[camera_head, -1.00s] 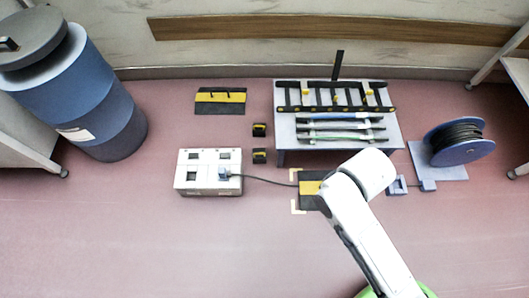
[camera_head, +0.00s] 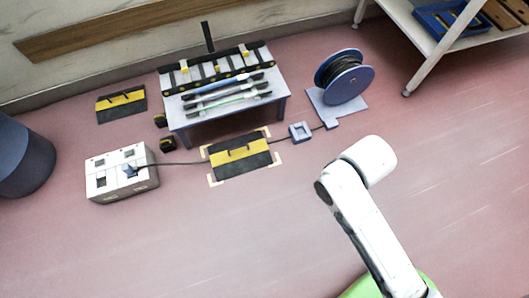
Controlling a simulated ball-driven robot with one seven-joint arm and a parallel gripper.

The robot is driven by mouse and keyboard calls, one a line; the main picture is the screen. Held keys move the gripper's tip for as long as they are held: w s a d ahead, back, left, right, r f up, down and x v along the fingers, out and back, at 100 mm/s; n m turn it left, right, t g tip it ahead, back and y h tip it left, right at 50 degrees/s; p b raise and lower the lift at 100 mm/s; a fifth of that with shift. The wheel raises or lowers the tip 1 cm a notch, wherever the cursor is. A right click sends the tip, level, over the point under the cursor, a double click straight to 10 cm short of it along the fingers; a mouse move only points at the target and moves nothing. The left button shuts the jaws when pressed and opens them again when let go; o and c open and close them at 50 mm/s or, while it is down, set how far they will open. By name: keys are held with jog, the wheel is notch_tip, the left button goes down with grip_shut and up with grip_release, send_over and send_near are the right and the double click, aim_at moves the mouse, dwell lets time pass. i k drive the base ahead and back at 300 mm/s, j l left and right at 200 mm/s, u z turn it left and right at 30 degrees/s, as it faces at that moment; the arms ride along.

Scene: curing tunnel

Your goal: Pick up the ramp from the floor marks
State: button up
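The ramp (camera_head: 240,158) is a flat black and yellow piece with a small dark handle on top. It lies on the floor inside pale corner marks (camera_head: 215,181). A dark cable (camera_head: 180,163) runs from the grey box on the left to the ramp, and emerges on its right side. My white arm stands to the right of the ramp, apart from it. My gripper does not show in the view, so its fingers and anything in them are hidden.
A similar black and yellow piece (camera_head: 121,103) lies at the back left. A grey socket box (camera_head: 121,173) stands left of the ramp. A low table (camera_head: 182,125) with rods stands behind it. A cable reel (camera_head: 344,77) and a shelf (camera_head: 434,62) are right. The front floor is clear.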

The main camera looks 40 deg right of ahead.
aim_at(234, 157)
jog(key=i+j+z, duration=0.4)
jog(key=j, duration=0.25)
jog(key=i+j+z, duration=0.35)
jog(key=j, duration=0.4)
jog(key=i+j+z, duration=0.2)
jog(key=j, duration=0.2)
jog(key=i+j+z, duration=0.2)
jog(key=j, duration=0.25)
jog(key=k+l, duration=0.05)
jog(key=k, duration=0.05)
